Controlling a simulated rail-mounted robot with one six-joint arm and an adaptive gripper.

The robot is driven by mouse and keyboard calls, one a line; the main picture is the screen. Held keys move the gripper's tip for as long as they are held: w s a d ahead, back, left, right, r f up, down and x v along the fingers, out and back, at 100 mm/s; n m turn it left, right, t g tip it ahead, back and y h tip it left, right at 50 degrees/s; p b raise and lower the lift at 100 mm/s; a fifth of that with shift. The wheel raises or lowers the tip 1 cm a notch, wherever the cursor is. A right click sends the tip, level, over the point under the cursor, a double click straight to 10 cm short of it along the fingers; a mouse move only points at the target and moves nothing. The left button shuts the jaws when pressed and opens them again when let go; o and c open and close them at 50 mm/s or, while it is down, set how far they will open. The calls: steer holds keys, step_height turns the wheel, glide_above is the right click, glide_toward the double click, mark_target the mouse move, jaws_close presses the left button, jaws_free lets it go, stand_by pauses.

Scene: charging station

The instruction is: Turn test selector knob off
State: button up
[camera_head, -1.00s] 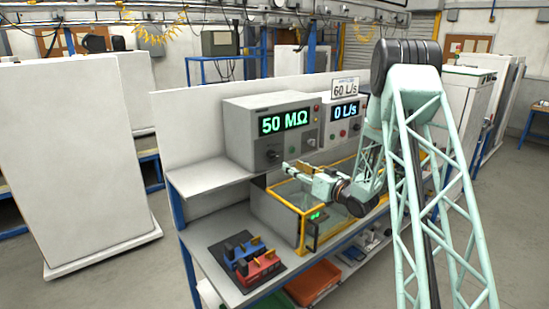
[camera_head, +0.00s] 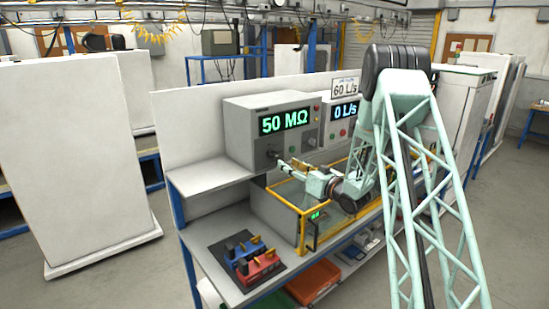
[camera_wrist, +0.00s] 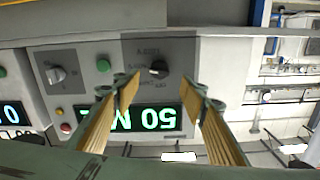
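The grey meter (camera_head: 245,135) stands on the bench shelf with a lit green "50 MΩ" display (camera_head: 285,122). A black rotary knob (camera_wrist: 158,70), apparently the test selector, sits on its front panel with small markings around it, too small to read surely. The wrist view is upside down. My gripper (camera_wrist: 160,90) is open, with one tan-padded finger on each side of the knob in that view. Contact is not visible there. In the head view my gripper (camera_head: 287,162) is close in front of the meter's lower left, and its tips partly hide the knob.
A yellow-framed clear enclosure (camera_head: 300,212) is below my gripper. Blue and red clamps (camera_head: 262,266) lie lower left.

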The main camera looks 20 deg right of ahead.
mark_target(275, 156)
steer(key=p+x, duration=0.1)
steer(key=x, duration=0.9)
steer(key=shift+w, duration=0.35)
steer(key=shift+a, duration=0.1)
steer(key=shift+c, duration=0.4)
steer(key=c, duration=0.8)
